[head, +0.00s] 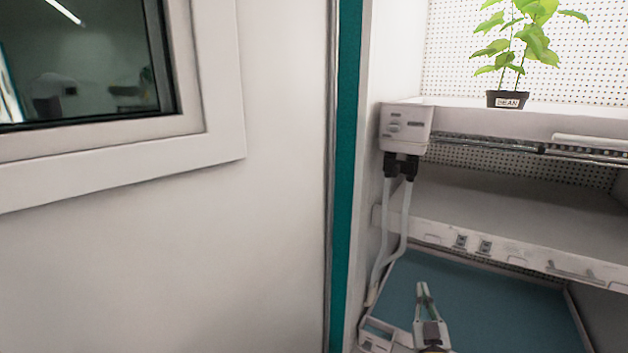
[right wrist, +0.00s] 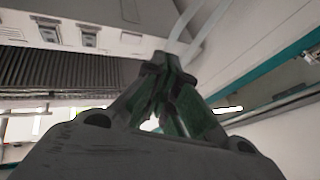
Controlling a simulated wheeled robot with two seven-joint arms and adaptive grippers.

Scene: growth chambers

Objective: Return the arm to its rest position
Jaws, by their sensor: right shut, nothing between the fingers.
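My right gripper (head: 424,290) shows at the lower right of the head view, pointing up and away, with its fingers together and nothing between them. It is in front of the blue-floored bottom level of the growth chamber. In the right wrist view its dark fingers (right wrist: 168,85) meet at the tips, with shelf fronts and pale tubes beyond them. My left gripper is in neither view.
A potted bean plant (head: 507,99) stands on the upper shelf (head: 470,119). A middle shelf (head: 510,205) is below it. Pale hoses (head: 404,215) hang from a control box (head: 405,126) left of the gripper. A teal door edge (head: 348,180) and white wall with a window (head: 85,60) lie left.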

